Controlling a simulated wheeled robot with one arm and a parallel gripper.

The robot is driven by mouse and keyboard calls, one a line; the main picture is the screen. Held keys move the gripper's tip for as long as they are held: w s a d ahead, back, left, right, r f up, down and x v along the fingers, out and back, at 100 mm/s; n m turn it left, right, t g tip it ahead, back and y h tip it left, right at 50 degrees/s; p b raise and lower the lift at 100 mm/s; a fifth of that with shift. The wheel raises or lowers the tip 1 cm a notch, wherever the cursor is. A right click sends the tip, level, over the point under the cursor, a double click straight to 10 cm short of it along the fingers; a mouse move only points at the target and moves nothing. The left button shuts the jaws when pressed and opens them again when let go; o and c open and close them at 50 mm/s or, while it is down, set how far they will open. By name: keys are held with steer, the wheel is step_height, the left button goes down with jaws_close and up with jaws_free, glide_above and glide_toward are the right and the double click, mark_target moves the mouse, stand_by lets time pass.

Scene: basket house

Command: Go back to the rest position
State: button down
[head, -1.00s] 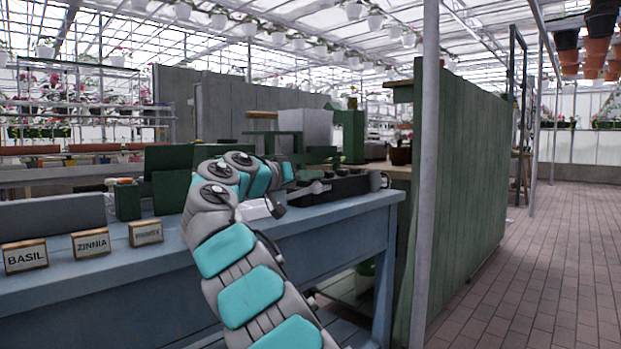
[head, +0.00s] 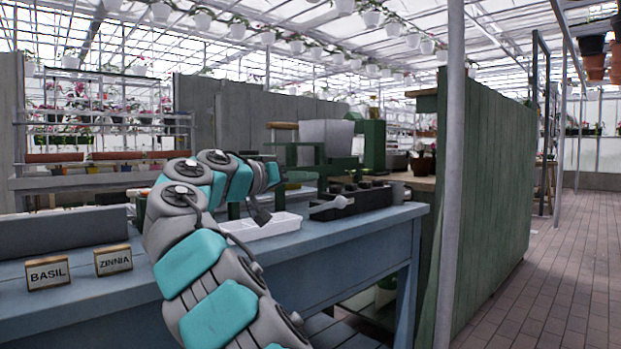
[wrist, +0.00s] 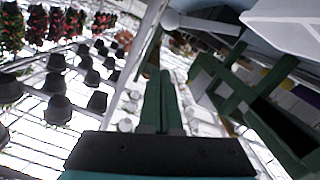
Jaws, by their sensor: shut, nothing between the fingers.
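My gripper (wrist: 163,78) shows in the wrist view with its two green fingers pressed together and nothing between them. In the head view my grey and teal arm rises from the bottom centre and bends right over the blue workbench (head: 80,298). The fingers are hard to make out there against the green things behind. The wrist view is tilted and looks past the fingers toward the bright roof and hanging pots.
BASIL (head: 47,273) and ZINNIA (head: 113,260) signs stand at the bench's left. A white tray (head: 268,228) and a black planter tray (head: 355,200) lie right of my arm. A metal post (head: 453,190) and green partition (head: 495,190) stand right; the brick floor (head: 565,265) beyond is clear.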

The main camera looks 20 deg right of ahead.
steer(key=shift+s, duration=0.1)
steer(key=s+d+f+n+g+y+p, duration=0.2)
steer(key=s+f+y+p, duration=0.1)
steer(key=s+f, duration=0.5)
steer(key=s+d+f+n+g+y+p, duration=0.25)
steer(key=s+f+y, duration=0.2)
steer(key=s, duration=0.55)
steer(key=s+a+f+n+g+y+p, duration=0.1)
steer(key=s+a+f+y, duration=0.2)
steer(key=s+a+f, duration=0.3)
steer(key=s+a+f+n+g+y+p, duration=0.1)
steer(key=s+a+f, duration=0.5)
steer(key=s, duration=0.6)
steer(key=s+a+f+n+g+y+p, duration=0.1)
steer(key=s+a+f+n+y+p, duration=0.2)
steer(key=s+f, duration=0.6)
steer(key=a+f+y, duration=0.1)
steer(key=a+y, duration=0.1)
steer(key=a, duration=0.1)
steer(key=shift+s+a, duration=0.25)
steer(key=shift+s, duration=0.1)
